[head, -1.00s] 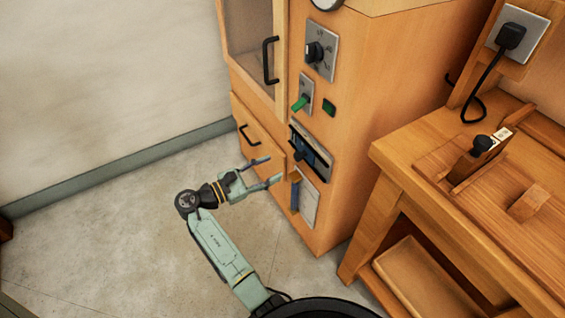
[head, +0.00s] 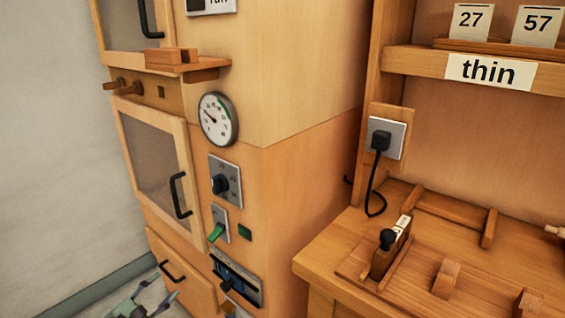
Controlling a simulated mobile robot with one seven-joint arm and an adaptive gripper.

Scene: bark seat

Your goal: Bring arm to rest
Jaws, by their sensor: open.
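My gripper (head: 150,300) shows only in part at the bottom left edge of the head view. Its fingers are apart and nothing shows between them. It is low, in front of the wooden cabinet's bottom drawer (head: 180,284). The rest of my arm is below the picture.
The tall wooden cabinet (head: 300,170) carries a round gauge (head: 218,119), a black knob (head: 221,184), a green switch (head: 216,232) and a slotted panel (head: 236,281). A workbench (head: 325,262) stands at right, with a plugged-in cord (head: 381,140) above it. A shelf is labelled "thin" (head: 488,71).

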